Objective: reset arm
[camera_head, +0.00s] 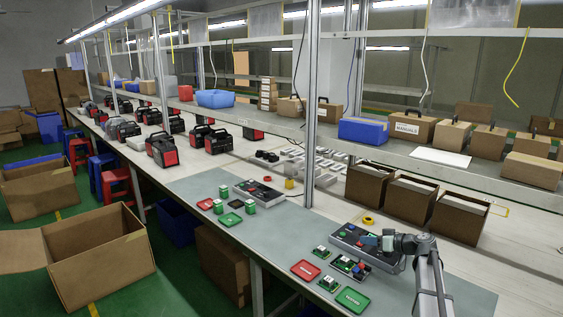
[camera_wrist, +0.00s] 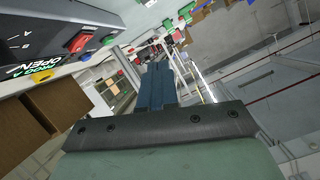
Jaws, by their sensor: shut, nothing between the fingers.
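My gripper (camera_head: 371,240) is at the right end of the long workbench, close over a dark control box (camera_head: 345,238). In the wrist view my gripper (camera_wrist: 157,70) shows its two blue fingers pressed together, with nothing between them. My arm rises from the bench's front right. I cannot tell whether the fingertips touch the box.
A red tray (camera_head: 305,270), a green tray (camera_head: 352,299) and small circuit units (camera_head: 350,266) lie in front of the box. Grey mat is bare left of the trays.

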